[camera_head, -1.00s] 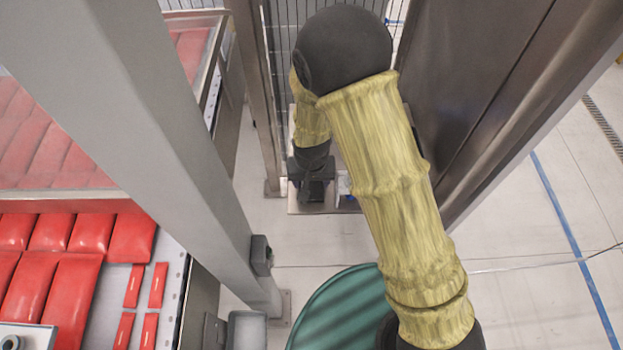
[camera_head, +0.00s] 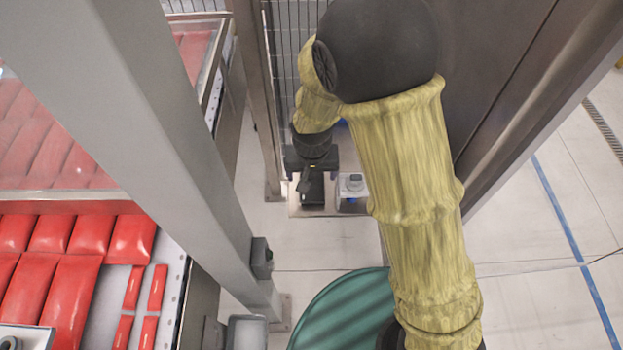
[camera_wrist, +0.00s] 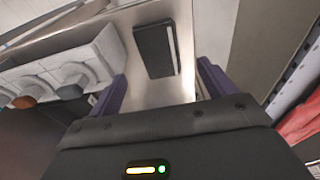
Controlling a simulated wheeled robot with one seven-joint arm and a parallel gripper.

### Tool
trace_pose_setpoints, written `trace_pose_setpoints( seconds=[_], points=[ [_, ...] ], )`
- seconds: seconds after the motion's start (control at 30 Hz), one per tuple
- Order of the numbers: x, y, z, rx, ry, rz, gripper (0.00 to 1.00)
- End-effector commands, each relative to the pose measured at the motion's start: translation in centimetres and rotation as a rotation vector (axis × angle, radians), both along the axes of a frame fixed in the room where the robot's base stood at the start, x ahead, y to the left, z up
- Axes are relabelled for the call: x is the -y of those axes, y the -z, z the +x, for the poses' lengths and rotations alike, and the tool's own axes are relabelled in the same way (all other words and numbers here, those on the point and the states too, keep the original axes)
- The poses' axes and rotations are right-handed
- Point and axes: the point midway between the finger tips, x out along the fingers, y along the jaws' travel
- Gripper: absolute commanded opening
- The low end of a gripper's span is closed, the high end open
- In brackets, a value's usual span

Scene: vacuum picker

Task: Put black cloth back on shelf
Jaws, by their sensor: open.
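A black flat rectangle with a pale strip along one long edge, seemingly the folded black cloth (camera_wrist: 153,50), lies on a bare metal shelf (camera_wrist: 185,15) in the wrist view. My gripper (camera_wrist: 165,78) is open, with purple fingers apart and nothing between them. The cloth is ahead of the fingertips, roughly in line with the gap, and apart from them. In the head view my gripper (camera_head: 311,172) is over the metal shelf (camera_head: 307,210) beyond the green round surface, and a dark shape there is probably the cloth (camera_head: 313,192). The fingertips are hard to make out there.
White fixtures with round parts (camera_wrist: 70,70) stand left of the cloth; a white item with a grey top (camera_head: 353,183) shows beside my gripper. A grey post (camera_head: 150,130) and red packs (camera_head: 60,290) are left, a dark metal panel (camera_head: 490,80) right.

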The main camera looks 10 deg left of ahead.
Motion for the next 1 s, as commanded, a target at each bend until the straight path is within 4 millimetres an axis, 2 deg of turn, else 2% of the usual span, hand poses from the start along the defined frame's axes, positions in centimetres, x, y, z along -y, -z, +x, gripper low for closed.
trace_pose_setpoints(
  seconds=[0.2, 0.33, 1.0],
  points=[
    [0.1, -3.7, -0.4, 0.004, 0.0, 0.002, 0.83],
    [0.2, -4.9, -0.7, 0.003, 0.0, 0.002, 0.83],
    [0.2, -5.3, -0.8, 0.0, -0.001, 0.0, 0.83]
  ],
)
